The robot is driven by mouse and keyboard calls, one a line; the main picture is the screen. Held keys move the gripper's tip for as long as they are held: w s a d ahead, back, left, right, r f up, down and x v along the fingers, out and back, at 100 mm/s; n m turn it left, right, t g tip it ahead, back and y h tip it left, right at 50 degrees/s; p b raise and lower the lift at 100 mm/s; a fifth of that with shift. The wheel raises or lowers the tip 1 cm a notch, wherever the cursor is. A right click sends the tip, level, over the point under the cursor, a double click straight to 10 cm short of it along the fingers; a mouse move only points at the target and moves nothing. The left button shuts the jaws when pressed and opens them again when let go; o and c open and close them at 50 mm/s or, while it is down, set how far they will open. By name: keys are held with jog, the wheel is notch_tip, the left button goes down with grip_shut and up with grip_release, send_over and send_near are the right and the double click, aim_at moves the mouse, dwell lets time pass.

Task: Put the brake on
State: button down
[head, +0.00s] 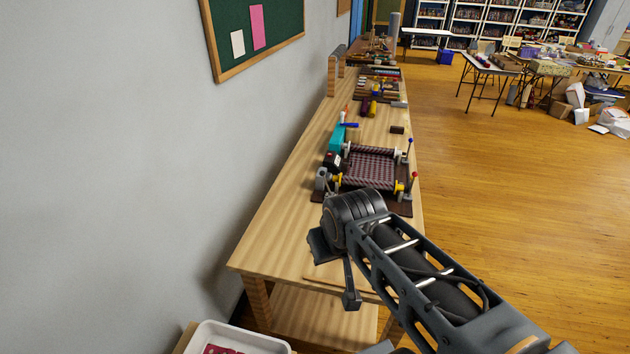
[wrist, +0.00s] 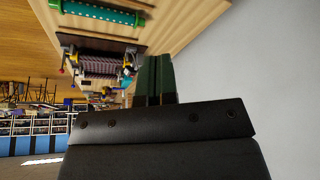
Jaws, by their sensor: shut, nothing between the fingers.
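A small frame device (head: 372,166) stands on the wooden bench, with a dark pink-and-grey woven sheet between rollers and yellow and grey end parts. A thin lever with a red knob (head: 415,174) stands at its near right corner. One with a blue knob (head: 410,141) stands at its far right corner. I cannot tell which part is the brake. The device also shows in the wrist view (wrist: 103,66), upper left. My gripper (head: 350,300) is over the bench's near end, apart from the device. In the wrist view its dark fingers (wrist: 154,62) are together and empty.
A teal roller (head: 337,138) lies beside the device, with tools farther back. A white bin (head: 240,335) sits below the near end. Open floor (head: 480,170) lies to the right.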

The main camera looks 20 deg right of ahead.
jog(key=w+d+f+n+g+h+b, duration=0.15)
jog(key=w+d+f+n+h, duration=0.3)
jog(key=w, duration=0.95)
jog(key=w+d+f+n+h+b, duration=0.25)
jog(key=w+d+h, duration=0.4)
jog(key=w, duration=0.85)
jog(key=w+a+f+n+t+h, duration=0.1)
jog(key=w+f+n+t, duration=0.1)
jog(key=w+f, duration=0.3)
jog(key=w+a+f+n+t+h+b, duration=0.1)
jog(key=w+a+f+n+t, duration=0.1)
jog(key=f, duration=0.6)
jog(key=w+a+f+n+t+h+b, duration=0.1)
jog(key=w+a+f+n+t+h, duration=0.1)
jog(key=w+f+n+t, duration=0.2)
jog(key=shift+w+f+t, duration=0.4)
jog(key=shift+w+f, duration=0.55)
jog(key=shift+w, duration=0.2)
jog(key=shift+w+f+t, duration=0.35)
jog(key=shift+w+f, duration=0.55)
jog(key=shift+w, duration=0.25)
jog(key=shift+w+a+f+n+t+b, duration=0.1)
jog(key=shift+a+f+n+t+b, duration=0.2)
jog(key=shift+f+n+t, duration=0.15)
jog(key=shift+d, duration=0.1)
